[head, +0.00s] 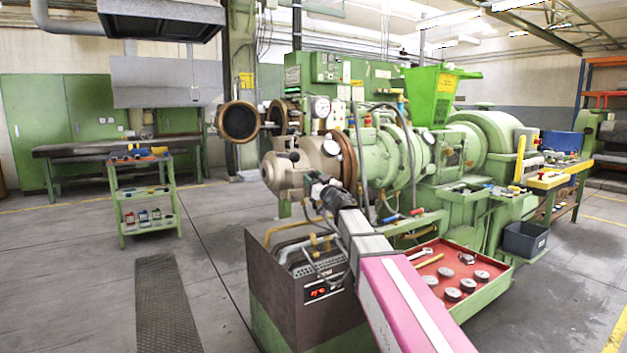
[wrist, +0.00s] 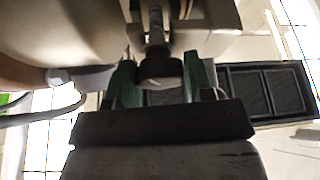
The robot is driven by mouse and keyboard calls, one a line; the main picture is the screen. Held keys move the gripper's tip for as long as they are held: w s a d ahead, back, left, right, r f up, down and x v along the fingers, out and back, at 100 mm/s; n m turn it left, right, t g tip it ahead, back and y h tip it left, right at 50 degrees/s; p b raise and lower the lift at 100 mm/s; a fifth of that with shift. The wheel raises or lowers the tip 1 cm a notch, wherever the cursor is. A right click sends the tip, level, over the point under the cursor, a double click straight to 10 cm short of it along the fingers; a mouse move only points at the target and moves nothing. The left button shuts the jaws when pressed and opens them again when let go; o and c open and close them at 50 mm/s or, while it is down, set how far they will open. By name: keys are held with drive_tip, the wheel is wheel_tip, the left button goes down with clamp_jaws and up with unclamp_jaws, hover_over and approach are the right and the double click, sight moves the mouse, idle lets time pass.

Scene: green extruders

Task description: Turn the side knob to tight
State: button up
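The side knob (wrist: 160,70) is a dark, round knob on a short shaft, in the upper middle of the wrist view. The two green fingers of my gripper (wrist: 161,78) stand apart, one on each side of it, with little or no visible gap. I cannot tell whether they touch or grip it. In the head view my gripper (head: 318,184) is at the beige front end of the green extruder (head: 386,158). There the knob is too small and covered to make out, and its turned position cannot be read.
A red tray (head: 428,262) with several metal discs lies right of my arm. A brown box (head: 290,290) with a red display stands below, with hoses and cables close to my gripper. A green cart (head: 146,190) stands left.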

drive_tip(key=m+t+h, duration=0.1)
drive_tip(key=m, duration=0.3)
drive_tip(key=shift+s+a, duration=0.1)
drive_tip(key=m+t+h, duration=0.1)
drive_tip(key=m+h, duration=0.2)
drive_tip(key=m, duration=0.1)
drive_tip(key=shift+m, duration=0.3)
drive_tip(key=o, duration=0.9)
drive_tip(key=v, duration=1)
drive_tip(key=shift+s+f, duration=0.25)
drive_tip(key=shift+f, duration=0.05)
